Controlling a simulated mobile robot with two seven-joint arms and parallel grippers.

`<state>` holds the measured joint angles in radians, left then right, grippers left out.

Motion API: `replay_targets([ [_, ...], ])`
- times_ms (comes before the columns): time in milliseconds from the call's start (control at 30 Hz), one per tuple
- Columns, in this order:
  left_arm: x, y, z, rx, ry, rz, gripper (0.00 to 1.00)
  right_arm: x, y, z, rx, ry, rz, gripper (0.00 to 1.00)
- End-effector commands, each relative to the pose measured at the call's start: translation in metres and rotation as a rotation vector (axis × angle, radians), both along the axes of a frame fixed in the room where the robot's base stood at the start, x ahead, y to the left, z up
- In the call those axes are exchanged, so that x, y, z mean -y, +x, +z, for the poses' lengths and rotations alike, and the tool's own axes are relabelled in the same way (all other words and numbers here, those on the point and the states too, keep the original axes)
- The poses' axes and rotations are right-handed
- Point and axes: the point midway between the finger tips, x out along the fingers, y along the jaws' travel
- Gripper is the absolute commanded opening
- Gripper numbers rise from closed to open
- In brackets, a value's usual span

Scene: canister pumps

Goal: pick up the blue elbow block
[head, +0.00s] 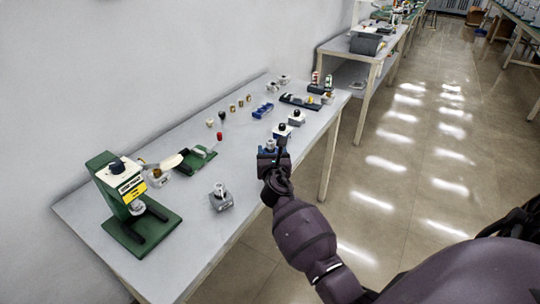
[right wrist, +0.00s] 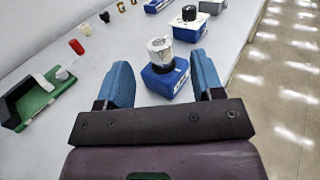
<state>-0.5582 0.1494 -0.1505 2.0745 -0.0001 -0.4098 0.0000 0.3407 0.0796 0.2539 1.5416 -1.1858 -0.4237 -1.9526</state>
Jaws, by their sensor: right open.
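A blue block (right wrist: 168,82) with a silver cylindrical top (right wrist: 159,50) stands upright on the table in the right wrist view. I take it to be the blue elbow block. In that view it shows between the two blue fingers of my right gripper (right wrist: 161,68), with clear gaps on both sides. The fingers are apart and hold nothing. I cannot tell how far the block reaches between the fingertips. In the head view my right gripper (head: 271,156) is at the table's right edge and mostly hides the block. My left gripper is not in view.
A blue-and-white block with a black knob (right wrist: 188,18) stands just beyond. A green press (head: 118,190), a grey block (head: 220,198) and a green tray (head: 197,160) are to the left. A red piece (head: 219,136) stands mid-table. Bare table (head: 235,165) lies left of the gripper.

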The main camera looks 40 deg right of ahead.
Motion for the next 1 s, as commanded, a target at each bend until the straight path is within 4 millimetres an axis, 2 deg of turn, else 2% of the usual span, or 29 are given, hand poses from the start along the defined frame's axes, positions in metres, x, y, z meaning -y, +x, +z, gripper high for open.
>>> replay_targets([
  [300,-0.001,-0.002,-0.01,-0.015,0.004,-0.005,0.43,0.02,0.034,-0.002,-0.001,0.0,0.0,0.61],
  [667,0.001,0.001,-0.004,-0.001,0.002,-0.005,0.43,0.024,0.039,0.0,0.001,0.0,0.0,0.6],
  [1000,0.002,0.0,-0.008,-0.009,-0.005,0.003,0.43,0.023,0.039,0.0,0.001,0.0,0.0,0.07],
])
